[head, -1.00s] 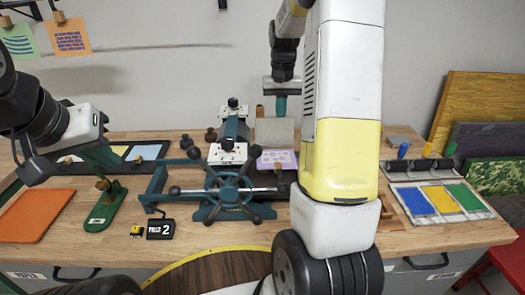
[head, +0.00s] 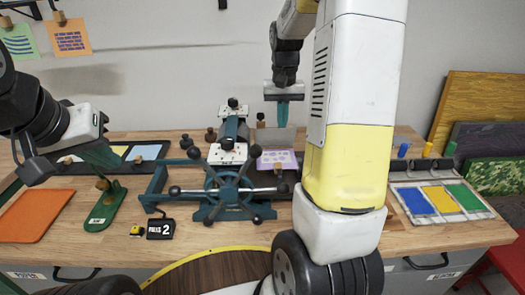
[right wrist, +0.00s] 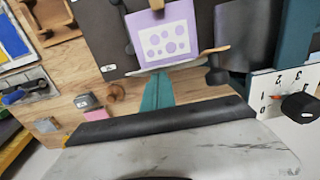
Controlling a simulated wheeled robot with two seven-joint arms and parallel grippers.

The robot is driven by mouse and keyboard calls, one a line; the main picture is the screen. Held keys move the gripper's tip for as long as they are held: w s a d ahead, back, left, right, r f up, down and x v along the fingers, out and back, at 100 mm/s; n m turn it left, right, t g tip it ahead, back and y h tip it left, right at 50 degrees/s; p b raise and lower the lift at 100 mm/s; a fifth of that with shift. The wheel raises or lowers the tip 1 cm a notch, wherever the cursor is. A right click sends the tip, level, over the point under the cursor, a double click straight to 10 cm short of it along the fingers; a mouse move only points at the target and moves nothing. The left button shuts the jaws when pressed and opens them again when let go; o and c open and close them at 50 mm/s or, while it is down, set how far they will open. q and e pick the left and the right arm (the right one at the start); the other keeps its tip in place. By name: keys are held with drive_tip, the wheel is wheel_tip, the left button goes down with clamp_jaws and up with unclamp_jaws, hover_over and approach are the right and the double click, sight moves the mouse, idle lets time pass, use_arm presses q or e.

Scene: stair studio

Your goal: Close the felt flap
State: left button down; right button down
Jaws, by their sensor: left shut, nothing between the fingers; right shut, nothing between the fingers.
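The felt flap (head: 274,138) is a light grey panel. It stands tilted up behind the purple-patterned sheet (head: 277,160) on the press bed, with a small knob (head: 260,117) at its top edge. In the right wrist view the flap (right wrist: 185,64) shows nearly edge-on beside the sheet (right wrist: 163,32). My right gripper (head: 283,117), with teal fingers, is shut and empty, just above and behind the flap. Its fingertips (right wrist: 158,76) appear close to the flap's edge; I cannot tell whether they touch.
The teal press (head: 228,185) with its spoked wheel stands mid-table. An orange tray (head: 35,215) lies at the left, a small sign with a 2 (head: 161,229) in front. My right arm hides part of the table.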

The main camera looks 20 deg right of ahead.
sight(283, 162)
drive_tip(key=shift+s+a+f, duration=0.2)
drive_tip(key=shift+s+f, duration=0.15)
drive_tip(key=shift+s, duration=0.4)
drive_tip(key=shift+s+a+f, duration=0.2)
drive_tip(key=shift+s+f, duration=0.1)
drive_tip(key=shift+s, duration=0.45)
drive_tip(key=shift+s+a+f, duration=0.15)
drive_tip(key=shift+s+f, duration=0.5)
drive_tip(key=shift+s+a+f, duration=0.15)
drive_tip(key=shift+s+f, duration=0.35)
drive_tip(key=shift+f, duration=0.2)
drive_tip(key=shift+s+a+f, duration=0.1)
drive_tip(key=shift+s+f, duration=0.25)
drive_tip(key=shift+f, duration=0.5)
drive_tip(key=shift+s+a+f, duration=0.1)
drive_tip(key=shift+s+f, duration=0.25)
drive_tip(key=shift+f, duration=0.5)
drive_tip(key=shift+w+d+r, duration=0.1)
drive_tip(key=shift+w+r, duration=0.1)
drive_tip(key=shift+r, duration=3.45)
